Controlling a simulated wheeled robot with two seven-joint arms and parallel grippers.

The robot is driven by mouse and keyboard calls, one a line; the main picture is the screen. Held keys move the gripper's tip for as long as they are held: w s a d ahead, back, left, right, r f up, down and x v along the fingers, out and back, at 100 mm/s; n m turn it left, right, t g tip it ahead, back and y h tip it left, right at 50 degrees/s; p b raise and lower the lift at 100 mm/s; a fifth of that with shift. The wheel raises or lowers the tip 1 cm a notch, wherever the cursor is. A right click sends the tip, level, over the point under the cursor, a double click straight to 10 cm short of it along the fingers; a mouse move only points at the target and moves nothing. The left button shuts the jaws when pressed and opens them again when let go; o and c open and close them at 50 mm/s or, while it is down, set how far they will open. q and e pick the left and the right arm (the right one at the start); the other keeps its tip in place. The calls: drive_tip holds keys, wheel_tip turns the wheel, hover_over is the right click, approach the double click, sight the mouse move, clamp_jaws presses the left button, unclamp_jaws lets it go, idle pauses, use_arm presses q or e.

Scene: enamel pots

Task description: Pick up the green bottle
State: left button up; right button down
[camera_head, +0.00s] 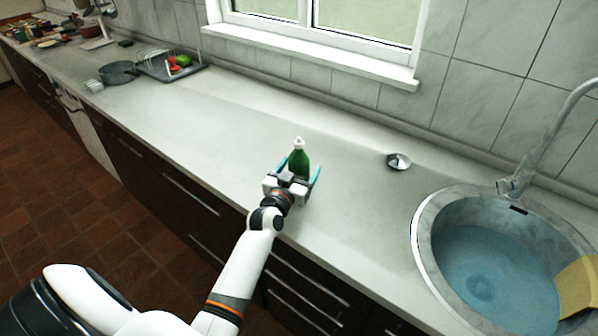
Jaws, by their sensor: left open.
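The green bottle (299,162) with a white cap stands upright on the pale countertop in the middle of the head view. My left gripper (300,172) is open at the bottle, with its teal-edged fingers to the left and right of it. The lower part of the bottle is hidden behind the gripper body. I cannot tell whether either finger touches it. My right gripper is not in view.
A round sink (428,207) with water, a faucet (512,186) and a yellow cloth-like item (577,287) is at the right. A small metal drain piece (398,161) lies nearby. A grey pan (118,73) and a dish rack (187,76) stand far left. The counter (215,125) between is clear.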

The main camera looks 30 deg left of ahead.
use_arm(q)
drive_tip(key=shift+r, duration=0.1)
drive_tip(key=c, duration=1.3)
